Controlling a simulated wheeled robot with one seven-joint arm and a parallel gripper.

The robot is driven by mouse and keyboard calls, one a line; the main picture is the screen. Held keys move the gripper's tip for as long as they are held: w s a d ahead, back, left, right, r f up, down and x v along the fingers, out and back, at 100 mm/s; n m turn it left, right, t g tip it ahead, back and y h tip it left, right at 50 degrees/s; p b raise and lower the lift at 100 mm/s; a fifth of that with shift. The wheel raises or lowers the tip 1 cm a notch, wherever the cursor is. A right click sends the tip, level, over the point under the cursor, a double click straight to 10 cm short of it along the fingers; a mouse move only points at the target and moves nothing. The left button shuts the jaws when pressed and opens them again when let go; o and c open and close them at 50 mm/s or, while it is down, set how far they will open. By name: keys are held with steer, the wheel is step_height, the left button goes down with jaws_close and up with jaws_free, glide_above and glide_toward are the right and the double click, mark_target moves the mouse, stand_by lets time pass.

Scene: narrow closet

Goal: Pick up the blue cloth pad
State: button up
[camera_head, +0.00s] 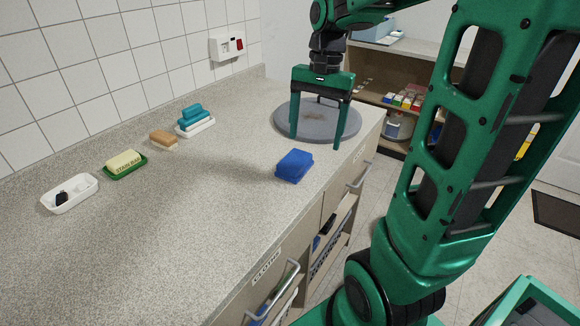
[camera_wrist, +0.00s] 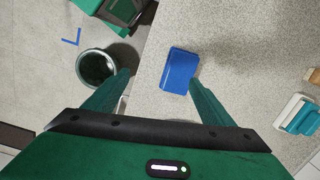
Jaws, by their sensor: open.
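The blue cloth pad (camera_head: 294,165) lies on the speckled counter near its front edge, in the right half of the head view. It also shows in the wrist view (camera_wrist: 180,70), just above the right finger's tip. My gripper (camera_head: 316,142) is open and empty, pointing down over the counter beyond the pad, above the round grey disc. In the wrist view my gripper (camera_wrist: 158,77) has its fingers spread wide, with the pad beyond the tips and toward the right finger. No finger visibly holds the pad.
A round grey disc (camera_head: 285,112) lies behind the pad. Along the wall stand a white dish (camera_head: 82,199), a yellow bar on a green dish (camera_head: 124,164), a tan block (camera_head: 163,139) and teal pads on a white tray (camera_head: 193,122). Drawer handles (camera_head: 275,297) stick out in front.

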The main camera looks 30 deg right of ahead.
steer(key=m, duration=0.1)
glide_toward(295, 159)
steer(key=w, duration=0.1)
steer(key=shift+w+d+m, duration=0.2)
steer(key=shift+d+m, duration=0.1)
steer(key=shift+d, duration=0.05)
steer(key=f, duration=0.5)
steer(key=shift+s+a, duration=0.15)
steer(key=shift+a, duration=0.25)
steer(key=f, duration=0.1)
steer(key=s+f, duration=0.1)
steer(key=a+f, duration=0.1)
steer(key=f, duration=0.1)
steer(key=shift+s+f, duration=0.1)
steer(key=shift+s, duration=0.15)
steer(key=shift+f, duration=0.5)
steer(key=c, duration=1.2)
